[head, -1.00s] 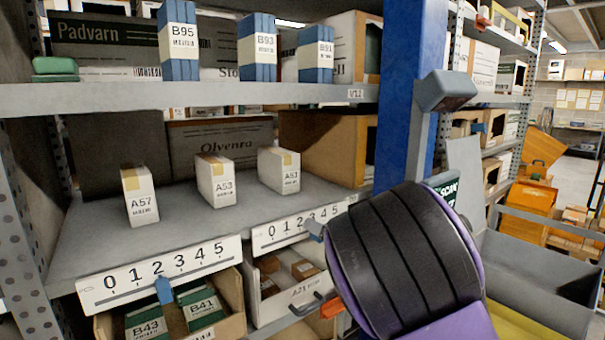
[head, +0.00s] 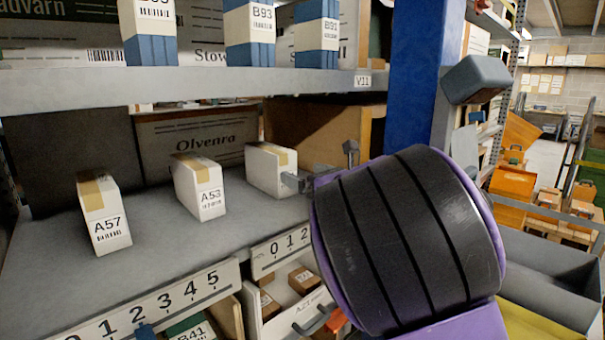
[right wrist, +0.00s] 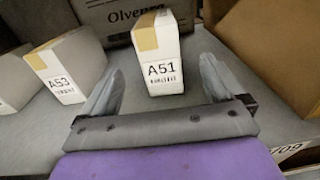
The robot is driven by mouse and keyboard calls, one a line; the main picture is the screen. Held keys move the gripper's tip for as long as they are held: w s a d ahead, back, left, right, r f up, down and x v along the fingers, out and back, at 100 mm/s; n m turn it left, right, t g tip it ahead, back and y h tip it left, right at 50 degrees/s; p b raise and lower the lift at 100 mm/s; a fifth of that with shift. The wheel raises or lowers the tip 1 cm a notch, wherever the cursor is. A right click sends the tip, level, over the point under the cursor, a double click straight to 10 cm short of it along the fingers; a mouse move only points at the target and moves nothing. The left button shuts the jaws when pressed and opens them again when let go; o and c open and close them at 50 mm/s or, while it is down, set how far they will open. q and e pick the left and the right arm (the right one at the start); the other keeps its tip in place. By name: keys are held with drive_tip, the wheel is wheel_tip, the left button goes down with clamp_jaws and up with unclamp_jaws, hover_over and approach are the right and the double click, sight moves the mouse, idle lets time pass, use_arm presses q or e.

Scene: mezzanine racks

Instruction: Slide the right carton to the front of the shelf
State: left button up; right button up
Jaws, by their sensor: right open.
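The right carton (head: 265,168) is a small white box with a tan tape strip, upright on the middle shelf (head: 160,255). In the right wrist view the same carton (right wrist: 158,60) shows its A51 label. My right gripper (head: 320,168) is open just in front of it. In the right wrist view its two fingers (right wrist: 160,72) point at the shelf with the carton's front end between them, a gap on each side. My left gripper is not in view.
Cartons A53 (head: 199,188) and A57 (head: 105,215) stand to the left. A brown box (head: 320,130) is behind right, and a blue post (head: 412,80) is beside my arm. The upper shelf edge (head: 200,82) runs overhead. Number strips (head: 160,305) line the front edge.

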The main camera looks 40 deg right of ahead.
sight(288, 167)
drive_tip(key=shift+s+a+r, duration=0.1)
drive_tip(key=shift+s, duration=0.05)
drive_tip(key=w+p, duration=0.5)
drive_tip(key=w, duration=0.5)
drive_tip(key=shift+a, duration=0.15)
drive_tip(key=shift+w, duration=0.6)
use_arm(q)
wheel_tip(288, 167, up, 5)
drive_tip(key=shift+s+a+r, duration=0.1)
use_arm(e)
drive_tip(key=shift+s, duration=0.1)
